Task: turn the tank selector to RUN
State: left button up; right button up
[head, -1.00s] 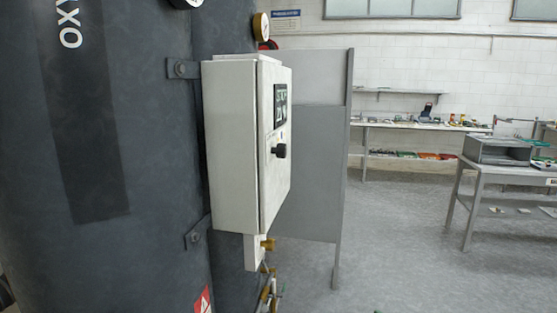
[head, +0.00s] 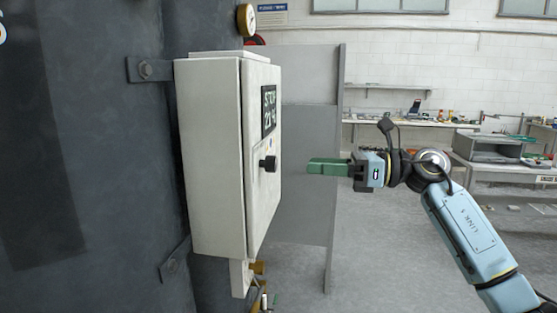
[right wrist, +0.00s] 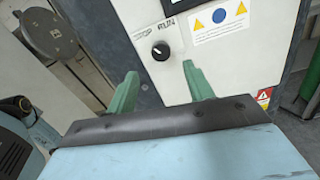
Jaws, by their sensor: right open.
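The tank selector (head: 268,163) is a black knob on the front of a white control box (head: 212,150), below a dark display (head: 268,110). In the right wrist view the selector (right wrist: 160,50) sits between the printed words STOP, at its left, and RUN (right wrist: 167,24). Its pale mark points up and left, on the STOP side. My right gripper (head: 312,166) has green fingers and is open, level with the knob and a short gap in front of it. In the right wrist view its fingers (right wrist: 158,88) stand apart with nothing between them. My left gripper is out of view.
The box is bolted by brackets (head: 150,69) to a large dark tank (head: 90,120). A grey partition panel (head: 305,180) stands behind it. A label with warning signs (right wrist: 217,20) is beside the selector. Workbenches (head: 500,165) stand far back; the floor between is open.

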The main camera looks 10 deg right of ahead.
aim_at(276, 163)
jog(key=p+x, duration=0.1)
jog(key=x, duration=0.6)
jog(key=shift+w+a, duration=0.15)
jog(key=shift+a, duration=0.2)
jog(key=shift+w+a, duration=0.2)
jog(key=shift+a, duration=0.25)
jog(key=c, duration=1)
